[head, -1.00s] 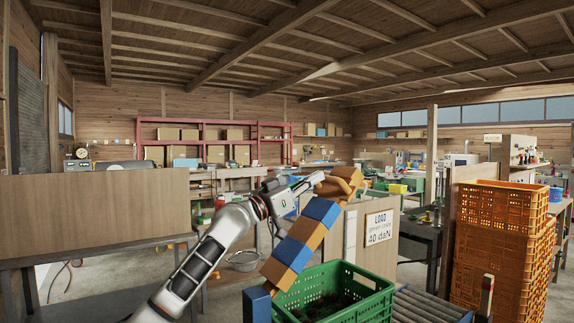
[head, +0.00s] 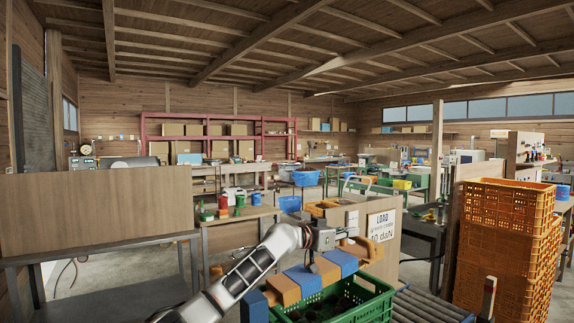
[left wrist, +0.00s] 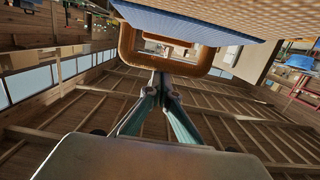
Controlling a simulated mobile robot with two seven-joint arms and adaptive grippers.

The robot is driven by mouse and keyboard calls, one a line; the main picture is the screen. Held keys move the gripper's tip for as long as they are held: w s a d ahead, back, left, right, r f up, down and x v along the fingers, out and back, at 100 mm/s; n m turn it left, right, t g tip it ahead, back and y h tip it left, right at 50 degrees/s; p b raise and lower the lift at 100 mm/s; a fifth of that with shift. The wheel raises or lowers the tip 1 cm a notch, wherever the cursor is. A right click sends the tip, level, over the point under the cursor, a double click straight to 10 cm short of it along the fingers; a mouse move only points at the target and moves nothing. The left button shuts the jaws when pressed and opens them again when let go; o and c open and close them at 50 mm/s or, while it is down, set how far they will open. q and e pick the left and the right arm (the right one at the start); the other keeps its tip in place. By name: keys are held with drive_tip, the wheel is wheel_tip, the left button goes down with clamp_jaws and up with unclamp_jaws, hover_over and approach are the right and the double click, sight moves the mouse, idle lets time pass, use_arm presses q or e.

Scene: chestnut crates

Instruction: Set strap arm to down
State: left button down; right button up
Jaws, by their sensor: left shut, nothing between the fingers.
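The strap arm (head: 304,280), banded blue and orange, runs from a blue post (head: 254,306) at left across the green crate (head: 375,303). It lies low over the crate, and I cannot tell whether it rests on the rim. Its wooden loop handle (head: 367,250) is at the far end. My left gripper (head: 342,239) is at the handle, shut with nothing between its fingers. In the left wrist view its fingertips (left wrist: 160,84) meet at the edge of the loop handle (left wrist: 126,45); contact is unclear. My right gripper is out of view.
A board with a LOAD sign (head: 381,226) stands behind the crate. Stacked orange crates (head: 500,235) rise at right, beside a roller conveyor (head: 425,305). A bench with a wooden panel (head: 95,213) stands at left.

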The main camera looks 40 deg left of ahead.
use_arm(q)
drive_tip(key=shift+w+d+f+g+p, duration=0.1)
drive_tip(key=shift+w+f+g+p, duration=0.1)
drive_tip(key=shift+f, duration=0.35)
drive_tip(key=shift+w+d+f+g+p, duration=0.1)
drive_tip(key=shift+f+p, duration=0.05)
drive_tip(key=shift+f, duration=0.35)
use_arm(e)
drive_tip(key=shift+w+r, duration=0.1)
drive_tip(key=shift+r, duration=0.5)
use_arm(q)
drive_tip(key=shift+r, duration=0.1)
